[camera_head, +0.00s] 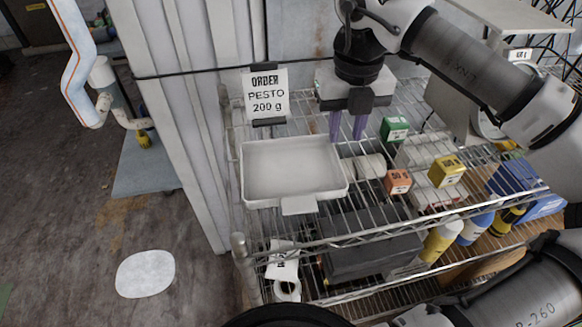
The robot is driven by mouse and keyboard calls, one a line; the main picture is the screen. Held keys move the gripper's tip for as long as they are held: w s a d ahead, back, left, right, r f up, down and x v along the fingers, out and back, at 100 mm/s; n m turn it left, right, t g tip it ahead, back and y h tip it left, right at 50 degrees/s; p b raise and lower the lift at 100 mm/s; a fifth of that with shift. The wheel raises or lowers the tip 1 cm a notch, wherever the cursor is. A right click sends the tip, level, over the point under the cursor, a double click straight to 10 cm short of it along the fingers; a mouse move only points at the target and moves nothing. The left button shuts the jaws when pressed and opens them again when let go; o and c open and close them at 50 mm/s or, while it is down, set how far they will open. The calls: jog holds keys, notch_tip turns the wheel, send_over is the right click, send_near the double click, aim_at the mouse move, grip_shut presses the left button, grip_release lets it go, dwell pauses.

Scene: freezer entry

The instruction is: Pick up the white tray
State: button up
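The white tray (318,195) is a shallow rectangular pan with a raised rim and a small tab at its front edge. It looks empty and sits on the upper wire shelf, at its left end. My gripper (346,137) points down beyond the tray's back right corner, apart from the tray. Its two purple fingers are spaced apart with nothing between them. The height of the fingertips above the shelf is hard to tell.
A sign reading "ORDER PESTO 200 g" (266,95) stands behind the tray. Several bottles (440,238) and a dark box (365,262) are lower. Floor (60,200) is open at left.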

jog(key=f+p, duration=0.2)
jog(key=f, duration=0.6)
jog(key=shift+w, duration=0.2)
grip_shut()
